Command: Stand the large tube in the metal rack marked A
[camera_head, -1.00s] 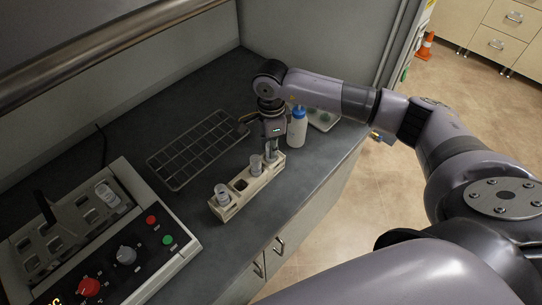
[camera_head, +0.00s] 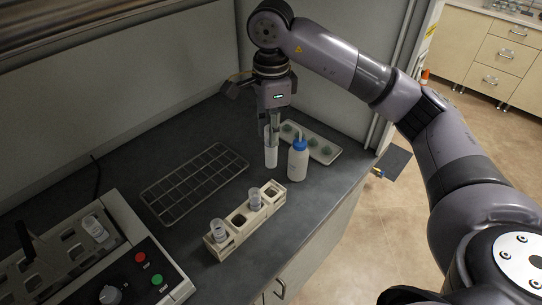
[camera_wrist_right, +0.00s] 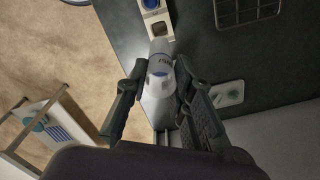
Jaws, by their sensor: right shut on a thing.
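My right gripper (camera_head: 272,120) is shut on a large clear tube with a white lower part (camera_head: 271,152). It holds the tube upright, above the bench and behind the beige rack. In the right wrist view the tube (camera_wrist_right: 160,88) lies between the two fingers. A flat grey metal wire rack (camera_head: 157,206) with many square openings lies empty on the bench, left of the held tube. I can read no letter A on it. My left gripper is not in view.
A beige rack (camera_head: 237,242) holds two other tubes (camera_head: 219,230) (camera_head: 255,200) and has empty slots. A blue-capped white bottle (camera_head: 298,162) stands right of the held tube, near a pale tray (camera_head: 325,152). A control box (camera_head: 125,262) stands at front left.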

